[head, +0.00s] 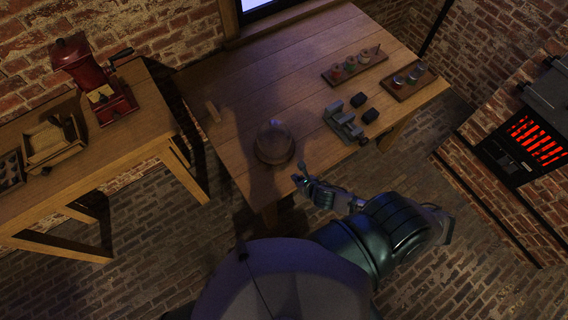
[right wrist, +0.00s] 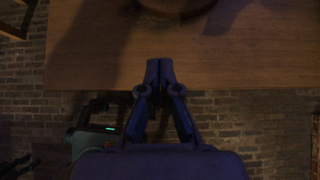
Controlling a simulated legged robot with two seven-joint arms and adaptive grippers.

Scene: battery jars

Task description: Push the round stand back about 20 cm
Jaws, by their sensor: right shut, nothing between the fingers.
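The round stand (head: 273,144) is a dark, brownish round base with a domed top, standing on the wooden table near its front edge. Its lower edge also shows at the top of the right wrist view (right wrist: 178,5). My right gripper (head: 299,174) is shut and empty at the table's front edge, just in front of the stand and a little to its right, with a small gap between them. In the right wrist view its closed fingers (right wrist: 159,66) point at the table, below the stand. My left gripper is not in view.
The table (head: 225,85) is clear behind the stand. A grey vise-like device (head: 344,122), two dark blocks and two trays with jars (head: 354,66) are to the right. A side bench (head: 150,100) holds a red grinder (head: 88,75).

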